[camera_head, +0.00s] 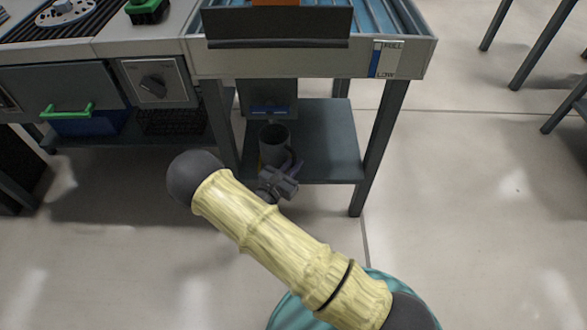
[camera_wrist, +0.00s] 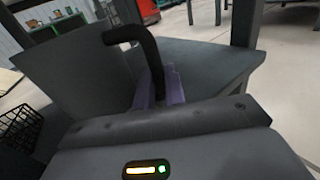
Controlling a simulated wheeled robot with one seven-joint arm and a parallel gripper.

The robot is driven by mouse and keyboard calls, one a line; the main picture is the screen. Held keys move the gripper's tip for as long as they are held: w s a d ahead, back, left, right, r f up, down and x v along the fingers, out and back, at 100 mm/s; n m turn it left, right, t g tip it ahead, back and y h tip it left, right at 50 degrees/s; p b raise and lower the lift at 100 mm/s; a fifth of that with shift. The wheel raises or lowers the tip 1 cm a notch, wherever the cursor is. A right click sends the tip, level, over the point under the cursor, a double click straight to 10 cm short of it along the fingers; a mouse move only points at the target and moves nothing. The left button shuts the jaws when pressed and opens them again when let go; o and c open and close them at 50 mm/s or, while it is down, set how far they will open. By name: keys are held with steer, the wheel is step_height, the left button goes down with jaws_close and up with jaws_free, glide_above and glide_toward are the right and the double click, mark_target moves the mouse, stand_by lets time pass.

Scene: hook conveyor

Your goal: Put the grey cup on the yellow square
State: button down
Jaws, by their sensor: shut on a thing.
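The grey cup (camera_head: 272,146) is upright at the lower shelf under the sink-like table, near the shelf's left side. In the wrist view the cup (camera_wrist: 80,75) fills the left, with its dark curved handle (camera_wrist: 150,50) toward me. My gripper (camera_head: 290,174) is at the cup's near right side. In the wrist view its purple-grey fingers (camera_wrist: 160,88) are shut on the handle. I cannot tell whether the cup's base touches the shelf. The yellow square is not clearly seen; the cup and my gripper may hide it.
The grey lower shelf (camera_head: 325,145) is bare to the right of the cup. Table legs (camera_head: 380,150) stand at its sides, and the tabletop (camera_head: 300,65) overhangs it. A black wire basket (camera_wrist: 18,128) lies left of the cup.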

stand_by(0.3)
steer(key=c, duration=1.5)
jaws_free()
steer(key=shift+f, duration=0.1)
steer(key=shift+o, duration=0.2)
steer(key=shift+s+a+r, duration=0.15)
steer(key=shift+s+r, duration=0.05)
steer(key=p+v, duration=0.5)
steer(key=v, duration=0.6)
steer(key=shift+s+a, duration=0.15)
steer(key=shift+s, duration=0.1)
